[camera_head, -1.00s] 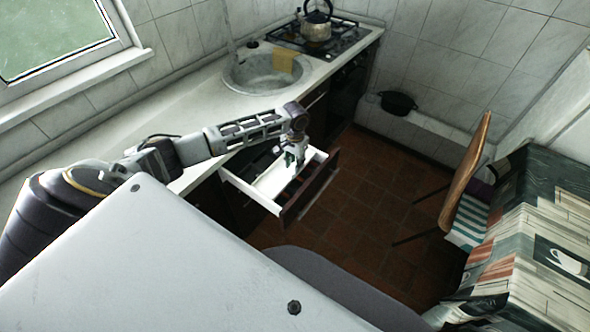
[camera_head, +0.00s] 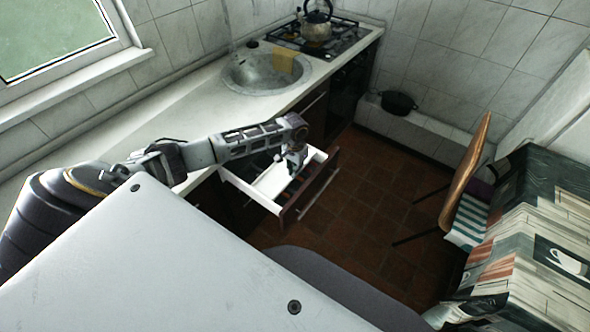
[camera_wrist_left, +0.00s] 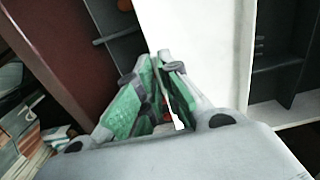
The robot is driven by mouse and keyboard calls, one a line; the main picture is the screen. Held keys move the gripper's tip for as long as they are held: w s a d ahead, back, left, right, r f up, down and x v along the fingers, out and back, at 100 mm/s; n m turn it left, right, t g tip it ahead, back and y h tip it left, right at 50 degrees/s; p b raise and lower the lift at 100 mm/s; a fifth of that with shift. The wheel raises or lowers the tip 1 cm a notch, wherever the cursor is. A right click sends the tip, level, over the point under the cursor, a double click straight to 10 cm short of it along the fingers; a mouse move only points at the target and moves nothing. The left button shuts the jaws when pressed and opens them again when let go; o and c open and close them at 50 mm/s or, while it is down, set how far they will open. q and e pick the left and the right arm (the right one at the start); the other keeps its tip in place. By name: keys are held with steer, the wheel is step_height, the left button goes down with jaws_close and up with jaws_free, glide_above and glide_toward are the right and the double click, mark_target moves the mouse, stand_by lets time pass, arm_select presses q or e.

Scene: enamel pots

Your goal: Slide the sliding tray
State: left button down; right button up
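The sliding tray (camera_head: 272,181) is a white, flat-looking piece inside an open drawer (camera_head: 307,196) under the counter. In the left wrist view the tray (camera_wrist_left: 196,40) fills the upper middle. My left gripper (camera_head: 294,165) reaches down into the drawer at the tray's edge. In the left wrist view, the left gripper's green-padded fingers (camera_wrist_left: 160,60) are nearly together, one on each side of the tray's edge. They look shut on it, though the fingers hide the contact. My right gripper is not in view.
The counter with a round sink (camera_head: 266,72) runs above the drawer. A kettle (camera_head: 316,24) stands on the stove behind. A chair (camera_head: 466,180) and a patterned tablecloth (camera_head: 540,240) are at right. The tiled floor (camera_head: 375,200) between them is clear.

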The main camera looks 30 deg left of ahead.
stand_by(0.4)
arm_select(q)
steer(key=shift+a, duration=0.5)
steer(key=a, duration=0.4)
steer(key=a+p, duration=0.1)
steer(key=a, duration=0.4)
steer(key=w+a+p, duration=0.1)
steer(key=a, duration=0.4)
steer(key=shift+w+a, duration=0.1)
steer(key=shift+a, duration=0.5)
steer(key=c, duration=1.6)
jaws_free()
